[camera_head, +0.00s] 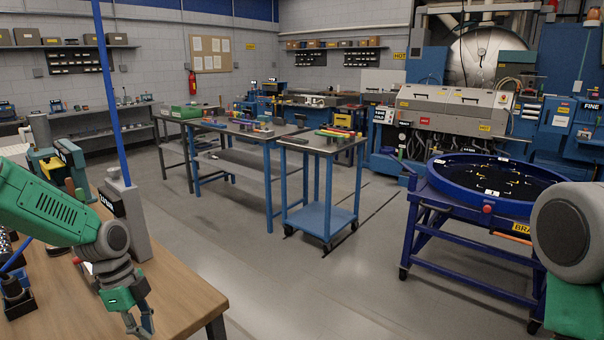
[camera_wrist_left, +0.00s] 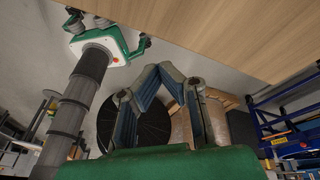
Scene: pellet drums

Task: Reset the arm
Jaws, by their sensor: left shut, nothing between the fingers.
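My left arm comes in from the left in the head view, over the wooden workbench (camera_head: 185,283). My left gripper (camera_head: 141,328) points down near the bench's front edge, with empty fingers. In the left wrist view my left gripper (camera_wrist_left: 158,70) shows its two blue-grey fingers meeting at the tips, with nothing between them. Part of my right arm shows at the right edge of the head view, a grey round joint above a green link. My right gripper is outside both views.
A grey post (camera_head: 129,215) with a blue rod stands on the bench, close beside my left arm. A blue cart (camera_head: 322,215) stands mid-floor. A blue round-topped table (camera_head: 440,210) stands at the right. The grey floor (camera_head: 300,290) between them is clear.

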